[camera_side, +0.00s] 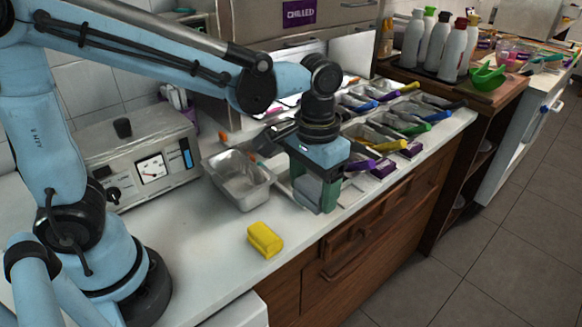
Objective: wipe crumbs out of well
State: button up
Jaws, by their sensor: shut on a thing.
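My gripper (316,195) points down at the front edge of the topping row, right of a metal pan. It is shut on a grey-green thing (316,188), mostly hidden by the jaws, so I cannot tell what it is. Several topping wells (372,134) with coloured-handled scoops run along the counter behind and to the right of my gripper. My gripper hides part of the nearest well. Crumbs are too small to make out. A yellow sponge-like block (265,240) lies on the counter, apart from my gripper.
The open metal pan (240,180) stands left of my gripper. A metal appliance with a dial (148,165) stands at the back left. White bottles (435,42) and a green bowl (487,76) are on the far right counter. The front left counter around the yellow block is clear.

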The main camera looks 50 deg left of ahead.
jog(key=w+a+f, duration=0.4)
jog(key=w+a, duration=0.8)
jog(key=a, duration=0.3)
jog(key=shift+a+f, duration=0.15)
jog(key=shift+f, duration=3.05)
jog(key=shift+a+f, duration=0.1)
jog(key=shift+f, duration=3.1)
jog(key=shift+f, duration=0.4)
jog(key=shift+s+a, duration=0.1)
jog(key=shift+s+a, duration=0.25)
jog(key=shift+a, duration=0.25)
jog(key=shift+s+a, duration=0.2)
jog(key=shift+a, duration=0.3)
jog(key=shift+d, duration=0.15)
